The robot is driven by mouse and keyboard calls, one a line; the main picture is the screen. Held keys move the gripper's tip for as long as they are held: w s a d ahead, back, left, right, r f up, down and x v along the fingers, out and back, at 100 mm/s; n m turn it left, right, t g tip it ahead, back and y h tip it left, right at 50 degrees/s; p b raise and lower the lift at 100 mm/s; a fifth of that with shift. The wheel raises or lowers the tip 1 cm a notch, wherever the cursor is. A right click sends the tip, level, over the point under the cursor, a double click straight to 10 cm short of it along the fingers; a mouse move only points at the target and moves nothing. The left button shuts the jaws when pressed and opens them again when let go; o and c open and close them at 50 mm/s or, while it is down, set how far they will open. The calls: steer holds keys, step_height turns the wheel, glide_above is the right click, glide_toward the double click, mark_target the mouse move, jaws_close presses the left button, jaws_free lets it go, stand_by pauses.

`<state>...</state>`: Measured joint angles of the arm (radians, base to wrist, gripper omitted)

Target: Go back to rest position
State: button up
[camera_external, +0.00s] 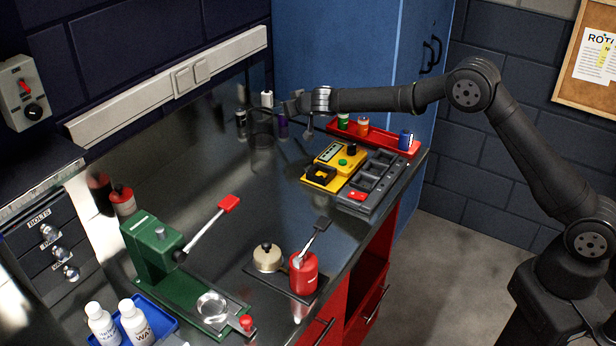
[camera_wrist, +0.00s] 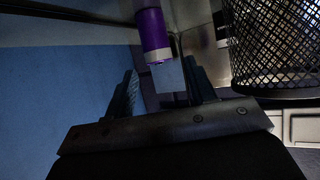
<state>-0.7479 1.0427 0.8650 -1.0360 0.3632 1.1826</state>
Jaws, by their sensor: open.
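My gripper (camera_external: 289,107) is at the far end of the dark bench, reached out over its back part in the external view. In the wrist view my gripper (camera_wrist: 168,88) is open, with its two fingers apart.
A black mesh basket (camera_wrist: 275,45) is close to the right of my gripper in the wrist view. A red tray (camera_external: 375,137) with small containers, a yellow device (camera_external: 325,179) and a grey organizer (camera_external: 378,180) are at the right. A green press (camera_external: 155,245) stands in front. The bench middle is clear.

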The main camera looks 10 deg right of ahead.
steer(key=shift+x, duration=2.75)
